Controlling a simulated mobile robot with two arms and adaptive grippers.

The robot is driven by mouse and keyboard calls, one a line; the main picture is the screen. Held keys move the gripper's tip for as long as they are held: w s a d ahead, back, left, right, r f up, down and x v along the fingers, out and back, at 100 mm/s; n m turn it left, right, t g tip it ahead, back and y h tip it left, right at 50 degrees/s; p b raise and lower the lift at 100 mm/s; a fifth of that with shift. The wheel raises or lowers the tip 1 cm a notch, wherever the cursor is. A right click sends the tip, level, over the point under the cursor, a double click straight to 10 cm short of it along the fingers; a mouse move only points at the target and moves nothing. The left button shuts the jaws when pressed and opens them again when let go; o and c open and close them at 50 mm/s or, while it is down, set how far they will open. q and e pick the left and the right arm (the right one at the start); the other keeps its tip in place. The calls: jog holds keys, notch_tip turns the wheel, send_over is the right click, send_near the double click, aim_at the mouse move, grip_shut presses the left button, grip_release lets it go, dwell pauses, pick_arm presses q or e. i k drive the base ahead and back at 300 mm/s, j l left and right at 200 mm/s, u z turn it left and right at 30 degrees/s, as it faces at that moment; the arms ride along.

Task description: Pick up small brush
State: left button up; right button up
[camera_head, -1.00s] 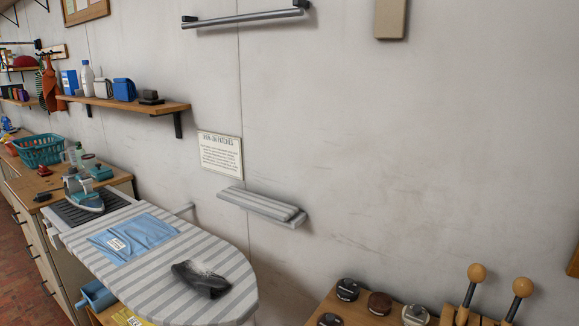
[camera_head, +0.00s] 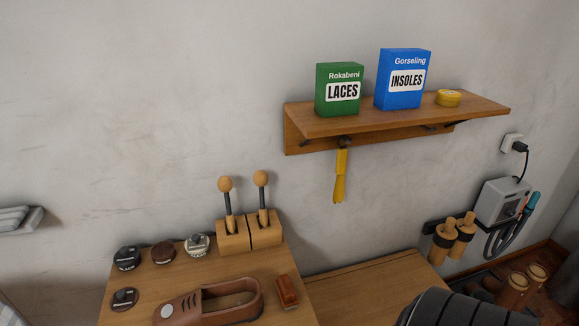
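A small reddish-brown block-shaped item (camera_head: 287,291), which looks like a small brush, lies on the wooden bench top (camera_head: 135,315) to the right of a brown leather shoe (camera_head: 211,304). Its bristles cannot be made out.
Several round tins, including a dark one (camera_head: 127,258), stand left of the shoe. Two ball-topped sticks stand in wooden blocks (camera_head: 233,236) behind it. A shelf (camera_head: 400,117) holds a green box (camera_head: 339,89) and a blue box (camera_head: 402,79).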

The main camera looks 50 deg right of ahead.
aim_at(288, 299)
jog(key=z, duration=1.45)
